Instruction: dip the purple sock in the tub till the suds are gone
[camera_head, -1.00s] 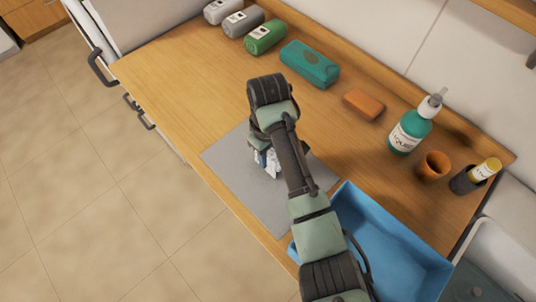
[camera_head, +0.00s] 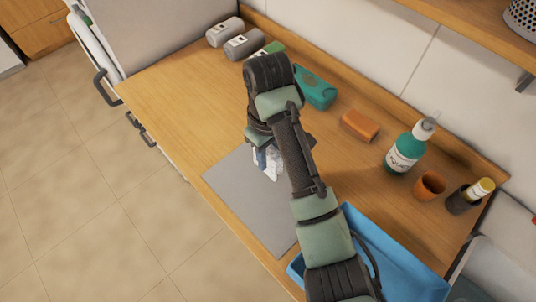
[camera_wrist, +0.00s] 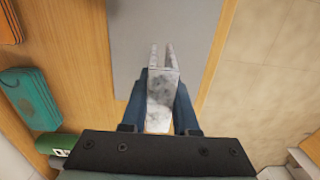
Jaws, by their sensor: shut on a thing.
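My gripper (camera_wrist: 160,103), with dark blue fingers, is shut on a pale grey-white mottled piece (camera_wrist: 163,85) that has two prongs at its far end. In the head view this piece (camera_head: 273,163) shows beside my wrist, over the upper part of the grey mat (camera_head: 237,192). I see no purple on it, so I cannot tell whether it is the sock under suds. The blue tub (camera_head: 412,268) stands to the right of the mat, partly hidden by my arm. Its inside is mostly plain blue.
On the wooden counter are an orange block (camera_head: 360,125), a teal case (camera_head: 317,92), a teal pump bottle (camera_head: 408,146), an orange cup (camera_head: 430,186) and a dark bottle with a yellow top (camera_head: 470,195). Grey rolls (camera_head: 244,44) lie at the back left.

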